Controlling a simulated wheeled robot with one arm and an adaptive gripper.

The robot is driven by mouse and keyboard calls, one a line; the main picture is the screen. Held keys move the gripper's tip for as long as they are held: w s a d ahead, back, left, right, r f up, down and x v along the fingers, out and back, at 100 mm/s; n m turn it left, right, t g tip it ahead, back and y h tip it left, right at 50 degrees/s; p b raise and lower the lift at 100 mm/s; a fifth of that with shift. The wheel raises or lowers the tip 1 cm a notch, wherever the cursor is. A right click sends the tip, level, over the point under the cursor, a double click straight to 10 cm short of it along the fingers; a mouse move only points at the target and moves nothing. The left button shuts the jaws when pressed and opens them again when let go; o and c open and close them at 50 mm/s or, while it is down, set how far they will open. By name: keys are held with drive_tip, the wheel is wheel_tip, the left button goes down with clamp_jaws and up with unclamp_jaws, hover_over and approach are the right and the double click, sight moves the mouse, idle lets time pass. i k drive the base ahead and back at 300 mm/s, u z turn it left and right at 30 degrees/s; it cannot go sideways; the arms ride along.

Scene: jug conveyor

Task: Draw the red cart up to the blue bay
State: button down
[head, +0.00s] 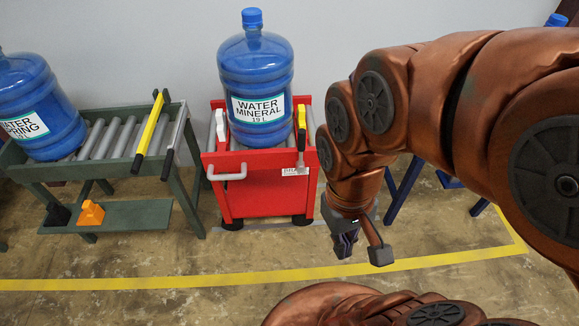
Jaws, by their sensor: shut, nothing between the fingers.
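The red cart (259,188) stands upright on the floor against the wall, with a grey handle (228,174) on its front left. A blue water jug (256,75) labelled "WATER MINERAL 19 L" stands on top of it. My gripper (345,246) is shut and empty, pointing down, to the right of the cart's lower front and apart from the handle. Blue legs (402,190) of a stand show to the right of the cart. Most of that stand is hidden behind my arm, so I cannot tell if it is the blue bay.
A green roller conveyor (184,193) stands left of the cart, bearing another blue jug (38,104) labelled "WATER SPRING". A yellow bar (149,132) lies across its end. An orange block (90,213) sits on its lower shelf. A yellow floor line (165,281) crosses open floor in front.

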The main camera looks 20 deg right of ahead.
sight(267, 182)
drive_tip(key=u, duration=0.1)
drive_tip(key=k, duration=0.4)
drive_tip(key=u, duration=1.4)
drive_tip(key=i, duration=0.6)
drive_tip(key=u, duration=0.3)
